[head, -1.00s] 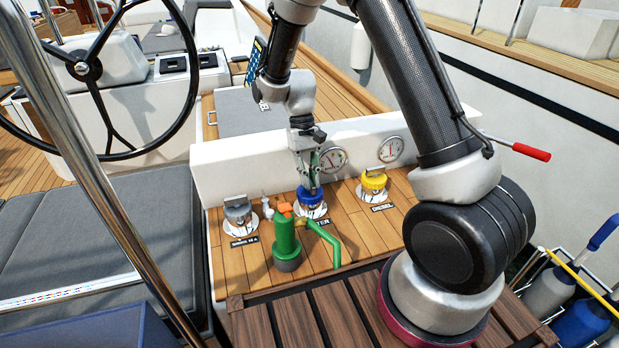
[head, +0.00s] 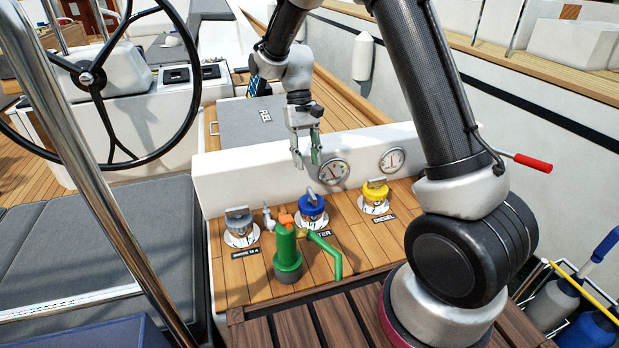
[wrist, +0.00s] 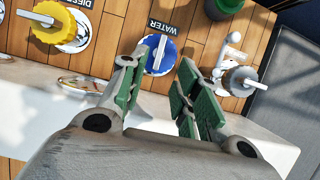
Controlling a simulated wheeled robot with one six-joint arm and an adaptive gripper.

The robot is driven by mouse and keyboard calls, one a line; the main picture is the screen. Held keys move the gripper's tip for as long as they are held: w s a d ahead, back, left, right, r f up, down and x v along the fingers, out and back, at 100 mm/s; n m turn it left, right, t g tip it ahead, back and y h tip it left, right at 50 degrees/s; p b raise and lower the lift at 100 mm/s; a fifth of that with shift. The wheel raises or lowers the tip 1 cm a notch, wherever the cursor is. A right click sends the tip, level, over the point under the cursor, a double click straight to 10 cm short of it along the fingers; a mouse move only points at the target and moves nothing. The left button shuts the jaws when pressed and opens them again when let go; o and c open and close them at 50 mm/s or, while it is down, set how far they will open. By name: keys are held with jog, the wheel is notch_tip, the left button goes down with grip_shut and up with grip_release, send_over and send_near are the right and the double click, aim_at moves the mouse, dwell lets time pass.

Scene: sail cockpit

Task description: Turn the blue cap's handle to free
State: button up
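The blue cap (head: 311,206) sits on its round white plate on the teak ledge, behind the green pump. Its grey bar handle stands up on top, and in the wrist view the blue cap (wrist: 160,54) lies just beyond the fingertips with the handle running across it. The WATER label is beside it. My gripper (head: 306,164) is above the cap and apart from it. In the wrist view my gripper (wrist: 158,72) has its green-padded fingers spread with nothing between them.
A yellow DIESEL cap (head: 375,191) is to the right and a grey cap (head: 238,222) to the left. The green pump (head: 287,252) with its spout stands in front. A small white fitting (head: 268,218) is beside the grey cap. A white wall with two gauges (head: 334,172) rises behind.

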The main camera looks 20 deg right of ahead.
jog(key=shift+v, duration=1.65)
